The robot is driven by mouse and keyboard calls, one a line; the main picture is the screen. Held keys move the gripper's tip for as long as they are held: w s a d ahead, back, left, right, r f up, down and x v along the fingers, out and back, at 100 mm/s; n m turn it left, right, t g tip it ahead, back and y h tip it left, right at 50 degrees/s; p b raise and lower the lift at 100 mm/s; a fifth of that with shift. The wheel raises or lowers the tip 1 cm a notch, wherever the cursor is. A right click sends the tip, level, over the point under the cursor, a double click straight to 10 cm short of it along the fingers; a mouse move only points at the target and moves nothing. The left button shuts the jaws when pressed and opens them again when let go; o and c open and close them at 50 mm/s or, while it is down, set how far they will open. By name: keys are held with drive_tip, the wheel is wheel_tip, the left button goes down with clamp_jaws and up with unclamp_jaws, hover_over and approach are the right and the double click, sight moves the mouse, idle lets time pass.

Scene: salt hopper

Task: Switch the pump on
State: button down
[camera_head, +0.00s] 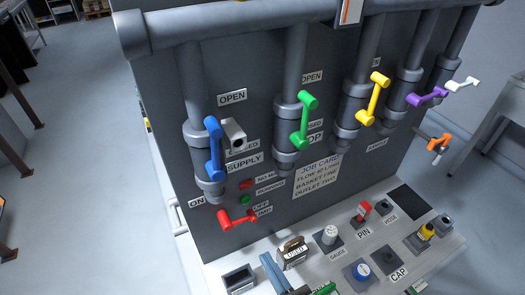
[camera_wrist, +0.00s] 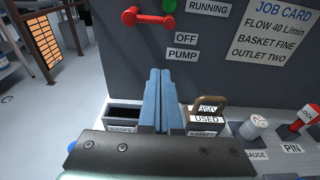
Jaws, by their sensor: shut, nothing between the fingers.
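The pump switch is a red lever (camera_head: 237,219) low on the grey panel; it also shows at the top of the wrist view (camera_wrist: 150,19). It lies roughly level. An ON label (camera_head: 196,202) is at its upper left; OFF (camera_wrist: 186,39) and PUMP (camera_wrist: 183,55) labels are at its lower right in the wrist view. My gripper (camera_head: 268,260) has blue fingers, shut and empty, in front of the panel below the lever. The fingers (camera_wrist: 160,74) appear apart from the lever. A green lamp (camera_head: 244,199) marked RUNNING and a red lamp (camera_head: 246,184) sit above; I cannot tell whether either is lit.
Blue (camera_head: 214,148), green (camera_head: 304,120), yellow (camera_head: 374,98) and purple (camera_head: 427,97) valve handles stick out above and to the right. The ledge holds a USED basket (camera_head: 293,253), a gauge (camera_head: 329,235) and a red-topped pin (camera_head: 362,210). Open floor lies left.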

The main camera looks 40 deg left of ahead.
sight(247, 219)
drive_tip(key=w+a+p, duration=0.1)
drive_tip(key=a, duration=0.1)
drive_tip(key=w+a+r, duration=0.1)
drive_tip(key=a, duration=0.2)
drive_tip(key=w+a+p, duration=0.1)
drive_tip(key=a, duration=0.2)
drive_tip(key=shift+w+r+p, duration=0.15)
drive_tip(key=shift+r+p, duration=0.05)
drive_tip(key=shift+p, duration=0.1)
drive_tip(key=shift+d+r+p, duration=0.25)
drive_tip(key=shift+r+p, duration=0.15)
drive_tip(key=shift+r, duration=0.25)
